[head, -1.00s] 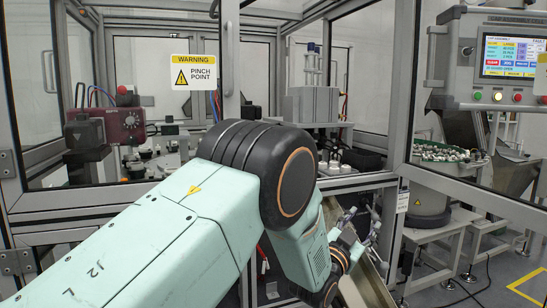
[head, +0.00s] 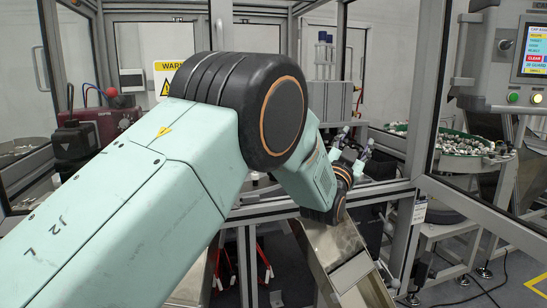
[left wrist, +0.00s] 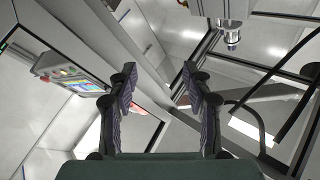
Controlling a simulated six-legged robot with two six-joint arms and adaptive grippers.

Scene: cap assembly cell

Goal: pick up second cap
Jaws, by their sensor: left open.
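My left gripper (head: 356,138) is small in the head view, past my bent forearm, with its fingers pointing up and apart. It is in the cell's front opening, above a metal chute. The left wrist view shows the same gripper (left wrist: 159,72) with dark padded fingers spread and nothing between them. I cannot make out a single second cap in either view. Small pale and dark parts fill a green-rimmed feeder bowl (head: 455,146) right of the gripper, beyond a frame post. My arm hides much of the cell's inside. My right gripper is in neither view.
An aluminium post (head: 425,90) stands right of the gripper. The metal chute (head: 340,245) slopes below it. A control panel (head: 535,50) hangs at the upper right. In the left wrist view, a metal nozzle-like part (left wrist: 232,38) shows at the upper right.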

